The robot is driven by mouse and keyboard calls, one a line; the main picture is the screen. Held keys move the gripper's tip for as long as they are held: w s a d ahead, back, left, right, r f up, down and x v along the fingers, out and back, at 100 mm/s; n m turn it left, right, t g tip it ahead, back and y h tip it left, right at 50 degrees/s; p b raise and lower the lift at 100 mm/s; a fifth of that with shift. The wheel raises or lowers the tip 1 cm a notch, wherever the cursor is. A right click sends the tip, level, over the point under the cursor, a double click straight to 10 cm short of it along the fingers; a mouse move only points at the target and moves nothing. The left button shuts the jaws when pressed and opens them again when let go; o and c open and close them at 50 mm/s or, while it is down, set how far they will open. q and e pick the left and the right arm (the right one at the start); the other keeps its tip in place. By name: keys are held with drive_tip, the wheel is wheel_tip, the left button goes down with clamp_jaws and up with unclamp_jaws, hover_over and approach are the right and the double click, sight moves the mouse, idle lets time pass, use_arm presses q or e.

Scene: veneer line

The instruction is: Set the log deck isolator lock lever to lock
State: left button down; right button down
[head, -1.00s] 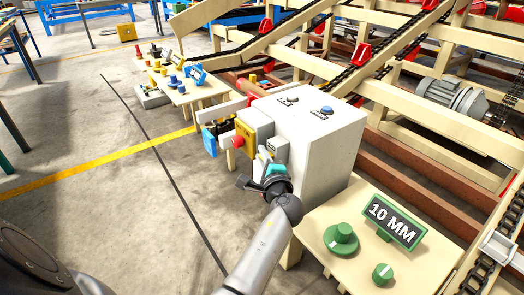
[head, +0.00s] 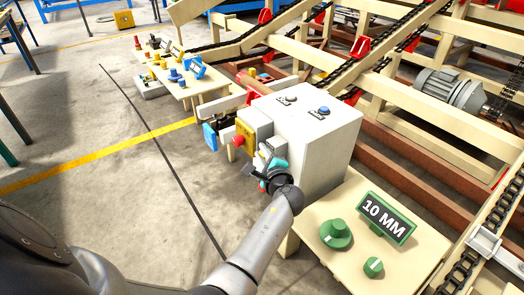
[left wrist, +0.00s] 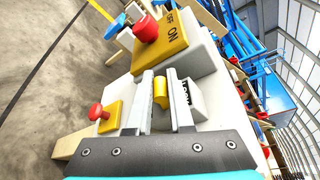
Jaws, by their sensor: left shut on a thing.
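The isolator lock lever is a short yellow handle (left wrist: 160,90) on the side of a grey control box (head: 325,155). In the left wrist view it stands between my left gripper's two fingers (left wrist: 161,96), which are closed on it. A pale plate lettered LOCK (left wrist: 189,94) is right of the lever, partly covered by a finger. In the head view my left gripper (head: 266,168) is at the box's near left face, and the lever is mostly hidden behind it. My right gripper is not in view.
A yellow ON/OFF plate with a red knob (left wrist: 146,29) is just beyond the lever. A red button on a yellow base (left wrist: 97,112) is to the left. A 10 MM sign (head: 386,218) and green knobs (head: 335,233) stand on the panel at right. Open floor lies left.

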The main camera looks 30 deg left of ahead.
use_arm(q)
drive_tip(key=shift+a+r, duration=0.1)
drive_tip(key=shift+r, duration=0.05)
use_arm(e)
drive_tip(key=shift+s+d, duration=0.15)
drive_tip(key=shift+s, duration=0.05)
use_arm(q)
drive_tip(key=c, duration=0.8)
unclamp_jaws()
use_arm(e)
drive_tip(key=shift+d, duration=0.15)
